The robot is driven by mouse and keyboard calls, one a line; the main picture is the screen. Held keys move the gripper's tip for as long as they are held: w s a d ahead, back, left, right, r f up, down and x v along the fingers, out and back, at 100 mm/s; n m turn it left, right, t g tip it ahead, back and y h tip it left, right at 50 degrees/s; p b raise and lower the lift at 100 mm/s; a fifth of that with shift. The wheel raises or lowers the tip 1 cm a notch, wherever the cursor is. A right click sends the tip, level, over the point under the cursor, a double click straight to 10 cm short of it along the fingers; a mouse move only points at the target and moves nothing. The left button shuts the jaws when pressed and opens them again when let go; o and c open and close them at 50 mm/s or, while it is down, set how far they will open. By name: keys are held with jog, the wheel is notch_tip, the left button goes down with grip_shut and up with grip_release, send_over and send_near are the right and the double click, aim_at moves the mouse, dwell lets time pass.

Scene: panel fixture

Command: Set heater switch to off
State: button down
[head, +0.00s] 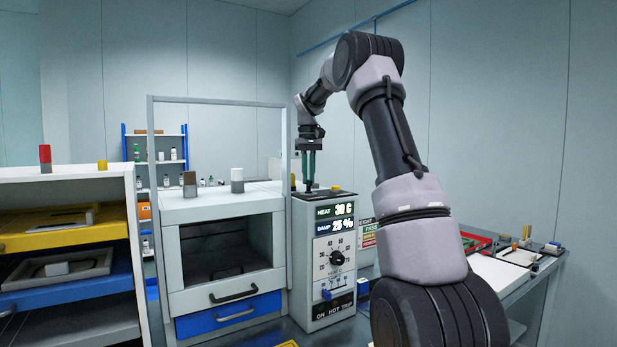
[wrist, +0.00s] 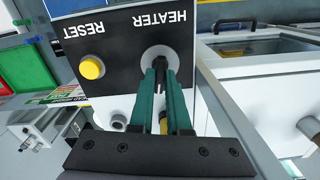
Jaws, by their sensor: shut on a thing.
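The heater switch (wrist: 158,53) is on the black top plate beside the upside-down HEATER label in the wrist view. It has a round pale base and a dark lever. My gripper (wrist: 161,68), with green fingers, is shut on the lever from above. The fingers partly hide it, so I cannot tell which position it is in. In the head view my gripper (head: 309,186) points down onto the top of the control box (head: 301,268). The switch is too small and covered to make out there.
A yellow RESET button (wrist: 92,67) sits beside the switch on the same plate. The box front carries HEAT and DAMP displays (head: 335,217) and a black dial (head: 337,258). A clear-framed cabinet (head: 222,206) stands close on the left. Shelves (head: 70,185) are farther left.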

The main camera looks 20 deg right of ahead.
jog(key=shift+n, duration=1.1)
jog(key=c, duration=0.9)
grip_release()
jog(key=shift+r, duration=0.1)
notch_tip(320, 180, up, 11)
jog(key=shift+f, duration=0.15)
